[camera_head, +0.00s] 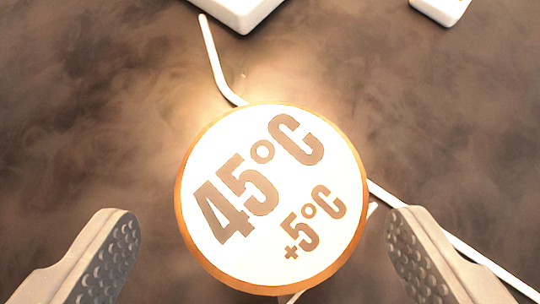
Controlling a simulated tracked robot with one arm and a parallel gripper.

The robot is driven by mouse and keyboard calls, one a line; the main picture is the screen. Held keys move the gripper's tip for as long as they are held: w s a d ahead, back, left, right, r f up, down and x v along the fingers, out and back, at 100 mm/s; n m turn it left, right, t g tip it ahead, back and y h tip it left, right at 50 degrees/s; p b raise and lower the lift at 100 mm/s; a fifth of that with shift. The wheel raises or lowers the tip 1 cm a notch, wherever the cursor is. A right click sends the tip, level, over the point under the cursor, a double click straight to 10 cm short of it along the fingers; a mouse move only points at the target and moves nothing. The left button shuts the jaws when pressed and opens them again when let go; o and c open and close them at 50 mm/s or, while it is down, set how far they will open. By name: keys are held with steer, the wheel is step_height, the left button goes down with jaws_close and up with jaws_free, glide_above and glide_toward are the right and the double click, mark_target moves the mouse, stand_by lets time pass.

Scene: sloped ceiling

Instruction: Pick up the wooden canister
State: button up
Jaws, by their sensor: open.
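The wooden canister (272,198) shows from above in the lower middle of the view. Its round white top carries the printed words "45°C" and "+5°C", and a thin orange-brown rim runs around it. My gripper (265,258) is open, with one finger to the left and one to the right of the canister. Gaps show between the canister and both fingers in the picture. The canister's sides and base are hidden under its top.
A white cable (213,60) runs on the brown, cloudy-patterned surface (90,120) behind the canister. Another white cable (470,252) runs to the lower right, partly behind the right finger. White objects stand at the top centre (240,8) and top right (440,8), cut off by the frame.

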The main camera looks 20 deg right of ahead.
mark_target(271, 171)
steer(key=shift+b+x, duration=0.9)
steer(key=shift+x, duration=2)
steer(key=shift+d+r, duration=0.15)
steer(key=shift+d, duration=0.05)
steer(key=c, duration=1.1)
steer(key=shift+r, duration=0.2)
